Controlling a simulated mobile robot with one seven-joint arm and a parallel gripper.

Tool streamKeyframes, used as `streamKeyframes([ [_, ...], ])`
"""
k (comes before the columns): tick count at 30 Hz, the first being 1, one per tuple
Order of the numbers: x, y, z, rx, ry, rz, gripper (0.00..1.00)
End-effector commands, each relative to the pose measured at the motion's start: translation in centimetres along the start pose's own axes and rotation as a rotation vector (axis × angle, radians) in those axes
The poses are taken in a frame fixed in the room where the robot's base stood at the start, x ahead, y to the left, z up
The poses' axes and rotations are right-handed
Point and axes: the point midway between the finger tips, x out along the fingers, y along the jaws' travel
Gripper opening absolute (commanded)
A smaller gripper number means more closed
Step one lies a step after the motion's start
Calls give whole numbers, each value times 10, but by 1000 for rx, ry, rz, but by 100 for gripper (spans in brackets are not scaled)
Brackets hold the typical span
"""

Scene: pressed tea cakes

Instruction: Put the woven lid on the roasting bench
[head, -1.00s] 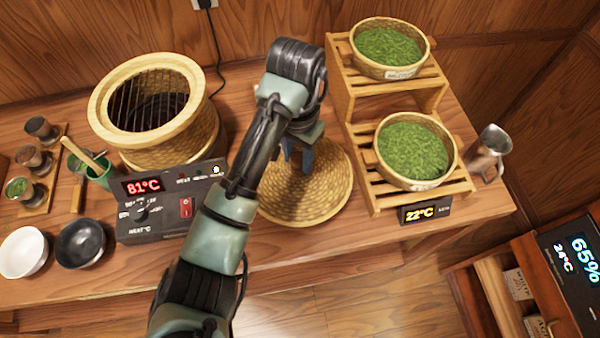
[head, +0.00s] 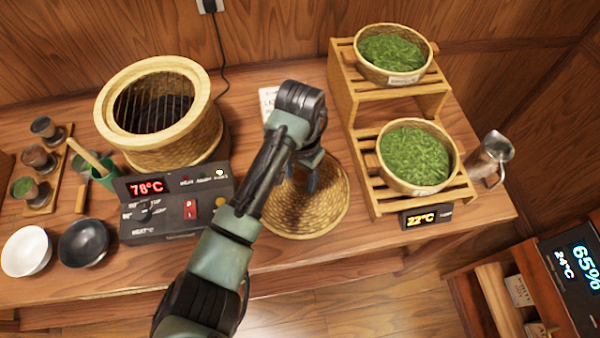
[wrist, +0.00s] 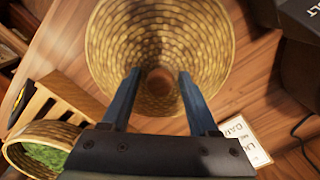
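The round woven lid (head: 325,215) lies on the wooden bench (head: 400,243) between the roasting basket and the tea rack. My gripper (head: 302,185) is over the lid, partly hidden by my arm in the head view. Whether the fingertips are level with the knob is hard to tell.
The open roasting basket (head: 200,140) stands left, behind a control box (head: 165,228) reading 78°C. A slatted rack (head: 378,198) with two baskets of green leaves stands close on the right. A card (wrist: 240,140) lies beside the lid. Bowls (head: 25,250) and cups are far left.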

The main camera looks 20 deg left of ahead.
Motion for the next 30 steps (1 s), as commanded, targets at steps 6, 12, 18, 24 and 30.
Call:
streamKeyframes([
  [6,0,0,0,0,0,-1,71],
  [12,-6,0,0,0,1,-2,71],
  [18,-37,0,-1,1,4,-3,71],
  [24,-87,0,-1,2,4,-3,71],
  [30,-117,-1,0,0,0,-2,71],
])
